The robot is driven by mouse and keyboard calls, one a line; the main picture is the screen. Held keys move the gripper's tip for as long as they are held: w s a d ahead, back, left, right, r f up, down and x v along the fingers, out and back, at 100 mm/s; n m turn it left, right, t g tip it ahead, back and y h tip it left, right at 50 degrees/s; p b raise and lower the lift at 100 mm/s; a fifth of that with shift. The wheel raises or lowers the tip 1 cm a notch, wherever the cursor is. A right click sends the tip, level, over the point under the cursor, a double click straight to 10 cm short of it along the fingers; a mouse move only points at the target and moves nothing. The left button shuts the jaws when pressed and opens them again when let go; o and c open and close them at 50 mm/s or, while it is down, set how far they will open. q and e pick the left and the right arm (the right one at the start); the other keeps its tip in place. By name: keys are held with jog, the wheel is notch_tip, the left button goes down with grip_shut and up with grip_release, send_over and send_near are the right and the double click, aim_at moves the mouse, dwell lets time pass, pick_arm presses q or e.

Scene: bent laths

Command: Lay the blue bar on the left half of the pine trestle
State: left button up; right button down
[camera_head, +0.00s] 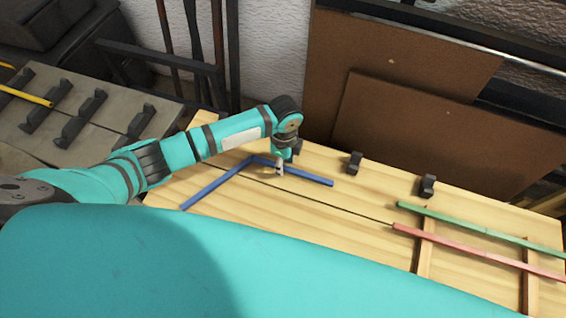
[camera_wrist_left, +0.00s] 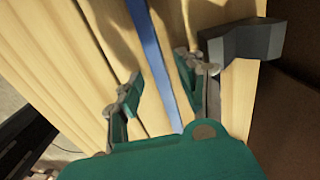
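The blue bar (camera_head: 300,174) is a thin bent lath with one corner. It lies on the left part of the pale pine top (camera_head: 350,240), which seems to be the trestle; one leg runs toward the front left, the other to the right. My left gripper (camera_head: 280,168) is low over the right leg, near the corner. In the left wrist view my left gripper (camera_wrist_left: 157,80) is open, with the blue bar (camera_wrist_left: 155,55) running between its spread fingers. Whether a finger touches it, I cannot tell. My right gripper is not in view.
A green bar (camera_head: 465,229) and a red bar (camera_head: 470,250) lie across wooden battens (camera_head: 425,262) at the right. Dark blocks (camera_head: 427,186) stand along the back edge; one (camera_wrist_left: 240,42) is close to my left gripper. Brown boards (camera_head: 400,110) lean behind. A grey rack (camera_head: 90,115) is at the left.

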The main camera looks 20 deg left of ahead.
aim_at(284, 165)
pick_arm(q)
notch_tip(284, 165, up, 11)
jog(key=shift+w+r, duration=0.15)
jog(key=shift+w, duration=0.15)
dwell(0.5)
